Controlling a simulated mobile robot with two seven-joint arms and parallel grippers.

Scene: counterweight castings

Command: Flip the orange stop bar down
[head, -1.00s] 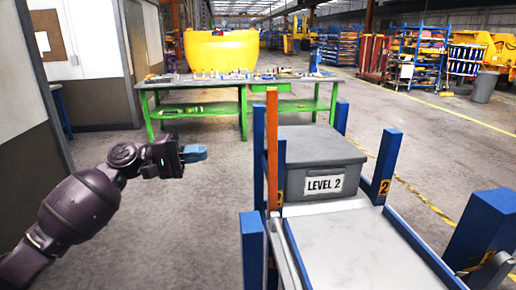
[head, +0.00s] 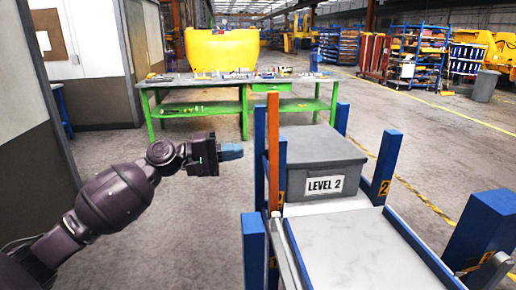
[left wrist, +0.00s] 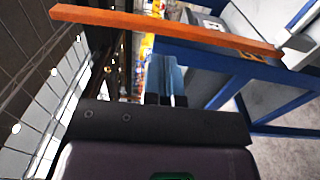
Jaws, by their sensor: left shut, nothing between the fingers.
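The orange stop bar (head: 273,150) stands upright at the left side of the rack, beside a blue post (head: 259,155). It also shows in the left wrist view (left wrist: 165,27), running across the top of the picture beyond the fingers. My left gripper (head: 232,151) is shut and empty. Its blue fingertips (left wrist: 166,75) point toward the bar and are a short way left of it in the head view, apart from it. My right gripper is not in view.
A grey lidded box labelled LEVEL 2 (head: 322,160) sits in the rack, right of the bar. A grey sloping surface (head: 350,245) lies in front, between blue posts. A green workbench (head: 240,106) stands behind. The floor left of the rack is clear.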

